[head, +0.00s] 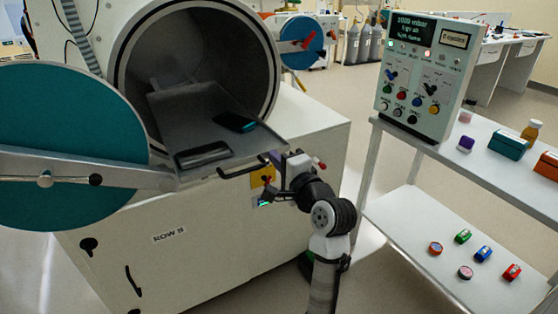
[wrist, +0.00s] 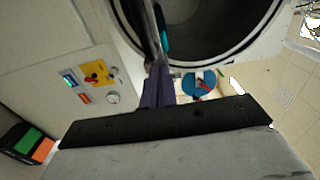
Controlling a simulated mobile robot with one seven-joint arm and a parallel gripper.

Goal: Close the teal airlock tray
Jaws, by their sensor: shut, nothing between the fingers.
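The airlock tray (head: 205,120) is grey and slides out of the round chamber (head: 190,55); it stands extended past the chamber's rim. A black handle (head: 240,171) runs along its front edge. The teal round door (head: 60,140) is swung open to the left on its grey arm. My gripper (head: 275,160) is shut and empty at the right end of the tray's front edge, close to the handle; contact cannot be told. In the wrist view its dark purple fingers (wrist: 157,88) are together, with the tray seen nearly edge-on (wrist: 148,38) just beyond them.
On the tray lie a dark teal-edged case (head: 235,122) and a dark flat dish (head: 203,154). A control panel (head: 420,75) stands on a white shelf unit (head: 400,205) at right, with several small items. Open floor lies between the shelf and the white cabinet (head: 200,240).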

